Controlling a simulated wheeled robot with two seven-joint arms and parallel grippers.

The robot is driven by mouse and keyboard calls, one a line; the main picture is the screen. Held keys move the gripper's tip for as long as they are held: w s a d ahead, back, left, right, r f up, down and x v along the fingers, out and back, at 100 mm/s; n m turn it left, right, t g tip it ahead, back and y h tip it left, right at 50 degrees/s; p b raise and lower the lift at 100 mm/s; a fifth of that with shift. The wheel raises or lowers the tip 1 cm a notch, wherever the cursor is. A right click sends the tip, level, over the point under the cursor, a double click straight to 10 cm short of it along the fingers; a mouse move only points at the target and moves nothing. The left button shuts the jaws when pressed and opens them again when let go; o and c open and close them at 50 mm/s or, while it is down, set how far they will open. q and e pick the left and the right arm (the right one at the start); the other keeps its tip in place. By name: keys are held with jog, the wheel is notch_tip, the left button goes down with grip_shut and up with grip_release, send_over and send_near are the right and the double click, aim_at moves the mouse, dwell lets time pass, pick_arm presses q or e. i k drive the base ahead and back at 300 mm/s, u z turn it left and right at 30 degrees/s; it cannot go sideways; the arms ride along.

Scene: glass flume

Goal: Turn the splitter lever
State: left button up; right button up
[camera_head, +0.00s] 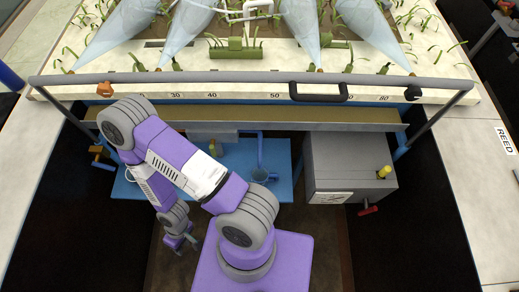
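No part is labelled as the splitter lever, and I cannot tell which one it is. A short red handle (368,210) sticks out low at the front of a grey box (345,160). A yellow-topped peg (384,172) stands on the box's right side. An orange fitting (101,154) sits below the flume at the left. My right gripper (184,245) hangs low at the left of centre, pointing down, well away from the grey box. Its small fingers look apart, with nothing visible between them. My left gripper is not in view.
The flume (220,95) with its numbered scale and rail (200,78) crosses the top. A black handle (318,93) is on the rail. A pale bench (455,165) marked REED is at right. Dark floor shows between.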

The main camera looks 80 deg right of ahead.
aim_at(213, 154)
jog(key=k, duration=0.9)
jog(key=u, duration=0.65)
jog(key=i, duration=0.8)
jog(key=z, duration=3.75)
